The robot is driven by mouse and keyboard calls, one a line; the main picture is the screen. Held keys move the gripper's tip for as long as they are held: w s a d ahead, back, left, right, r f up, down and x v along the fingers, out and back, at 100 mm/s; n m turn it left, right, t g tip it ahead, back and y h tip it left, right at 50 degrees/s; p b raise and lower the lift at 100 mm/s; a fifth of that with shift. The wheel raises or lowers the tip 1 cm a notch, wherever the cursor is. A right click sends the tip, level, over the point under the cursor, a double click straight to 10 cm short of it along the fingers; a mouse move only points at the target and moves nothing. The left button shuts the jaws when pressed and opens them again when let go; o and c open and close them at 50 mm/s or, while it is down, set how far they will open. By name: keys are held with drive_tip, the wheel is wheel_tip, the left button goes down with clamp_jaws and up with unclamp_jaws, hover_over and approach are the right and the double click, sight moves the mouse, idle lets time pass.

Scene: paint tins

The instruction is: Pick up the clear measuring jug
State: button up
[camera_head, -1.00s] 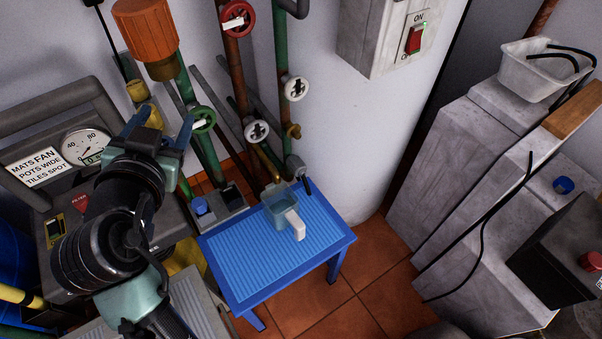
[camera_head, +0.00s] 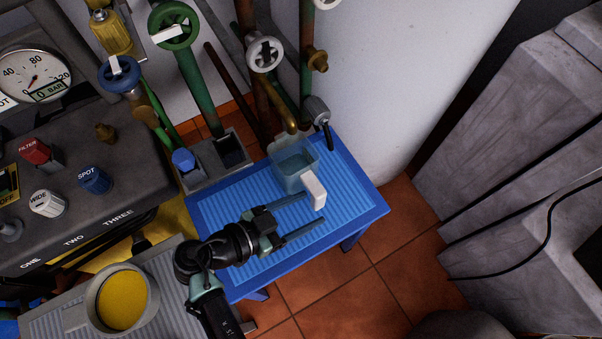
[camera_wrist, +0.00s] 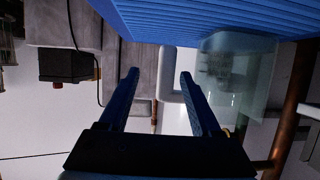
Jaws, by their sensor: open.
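The clear measuring jug (camera_head: 292,172) stands upright on the blue ribbed table (camera_head: 235,205), near its back edge. Its white handle (camera_head: 315,190) points to the front right. In the wrist view the jug (camera_wrist: 238,85) is at the right, under the blue table surface at the top, so that picture appears upside down. My gripper (camera_head: 314,208) is open and empty, in front of the jug, with its fingertips close to the handle. In the wrist view the handle (camera_wrist: 171,85) shows beyond the gap between my fingers (camera_wrist: 160,75), nearer the right finger. I cannot tell the exact remaining distance.
Pipes with a white valve wheel (camera_head: 265,53) and a green valve wheel (camera_head: 174,25) rise behind the table. A grey box with a blue knob (camera_head: 184,160) borders its left side. Tiled floor (camera_head: 370,290) lies open at right.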

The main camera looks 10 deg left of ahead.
drive_tip(key=x, duration=0.2)
drive_tip(key=b+x, duration=0.1)
drive_tip(key=x, duration=0.4)
drive_tip(key=shift+w+f+b, duration=0.3)
drive_tip(key=shift+w+b, duration=0.1)
drive_tip(key=shift+w, duration=0.15)
clamp_jaws()
